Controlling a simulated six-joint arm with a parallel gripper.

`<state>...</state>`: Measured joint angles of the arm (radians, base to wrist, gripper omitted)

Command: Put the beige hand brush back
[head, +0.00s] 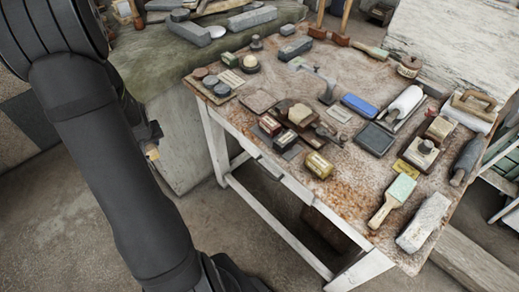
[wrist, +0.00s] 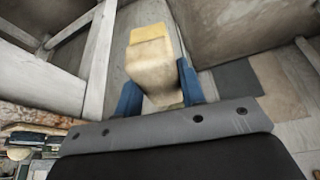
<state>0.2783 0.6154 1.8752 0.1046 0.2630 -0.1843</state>
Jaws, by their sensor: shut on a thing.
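My gripper (wrist: 157,84) is shut on a beige block-like thing, which I take to be the beige hand brush (wrist: 152,68). In the wrist view it sits between the two blue fingers, with a yellower band at its far end. In the head view my gripper (head: 150,138) is left of the worktable, apart from it, and only a small tan bit of the brush (head: 152,153) shows below the fingers. My arm covers much of the left side. The worktable (head: 345,180) has a worn, rust-stained top.
A stone bench (head: 165,75) stands behind my gripper. Bare patches show at the table's front middle.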

